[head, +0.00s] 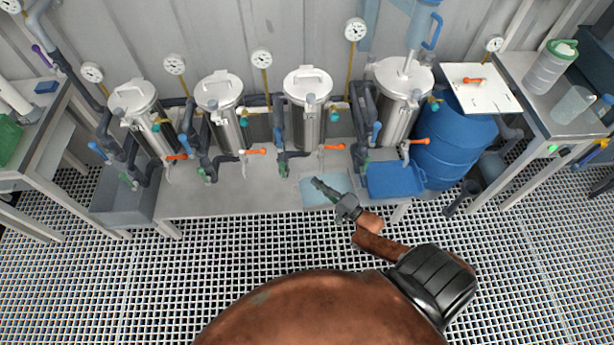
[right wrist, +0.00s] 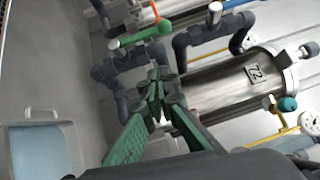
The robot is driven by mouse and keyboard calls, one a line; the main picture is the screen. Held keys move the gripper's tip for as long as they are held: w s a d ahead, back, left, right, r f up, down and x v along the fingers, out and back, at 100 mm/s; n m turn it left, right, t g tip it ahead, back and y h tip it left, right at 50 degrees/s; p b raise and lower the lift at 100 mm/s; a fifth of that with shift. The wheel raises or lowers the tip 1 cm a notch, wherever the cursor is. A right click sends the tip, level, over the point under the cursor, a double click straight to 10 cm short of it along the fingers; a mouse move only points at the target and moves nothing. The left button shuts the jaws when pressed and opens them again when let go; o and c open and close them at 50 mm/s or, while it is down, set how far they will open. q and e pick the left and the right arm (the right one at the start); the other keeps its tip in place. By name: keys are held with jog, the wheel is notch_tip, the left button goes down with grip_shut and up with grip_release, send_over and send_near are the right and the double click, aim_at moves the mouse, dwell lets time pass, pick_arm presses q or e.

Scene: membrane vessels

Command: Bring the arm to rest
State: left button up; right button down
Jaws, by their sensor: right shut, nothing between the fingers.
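My right gripper (head: 318,184) reaches in from the lower right in the head view, over the front of the grey bench (head: 240,195). Its green fingers are shut and empty. In the right wrist view the fingertips (right wrist: 157,92) meet in front of grey pipework (right wrist: 118,70) with a green-handled valve (right wrist: 140,37). Whether they touch it I cannot tell. A steel vessel (right wrist: 225,85) labelled 72 lies to the right there. In the head view, several lidded steel vessels (head: 306,115) stand in a row behind the gripper. My left gripper is not in view.
A pale blue tray (head: 310,192) lies under the gripper; a blue tray (head: 395,182) is to its right. Orange-handled valves (head: 333,147) stick out along the bench front. A blue barrel (head: 458,150) stands at the right. The grating floor (head: 230,250) in front is clear.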

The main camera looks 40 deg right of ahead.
jog(key=shift+v, duration=1)
jog(key=s+f+n+g+h, duration=0.1)
jog(key=s+f+n+g, duration=0.2)
jog(key=s+f, duration=0.5)
jog(key=s+f+n+g+h+p, duration=0.1)
jog(key=s+f+n+g, duration=0.25)
jog(key=f, duration=0.75)
jog(key=s+f+n+g+h, duration=0.1)
jog(key=s+f+n+g, duration=0.2)
jog(key=s+f, duration=0.55)
jog(key=s+a+f+n+g, duration=0.2)
jog(key=s+f, duration=0.3)
jog(key=s, duration=0.4)
jog(key=s+a+f+n+g, duration=0.3)
jog(key=s+a+f, duration=0.1)
jog(key=s, duration=0.6)
jog(key=s+a+f+n+g+p, duration=0.1)
jog(key=s+a+f+n+g, duration=0.2)
jog(key=s, duration=0.7)
notch_tip(320, 180, down, 3)
jog(key=shift+a+r+h, duration=0.2)
jog(key=shift+h, duration=0.2)
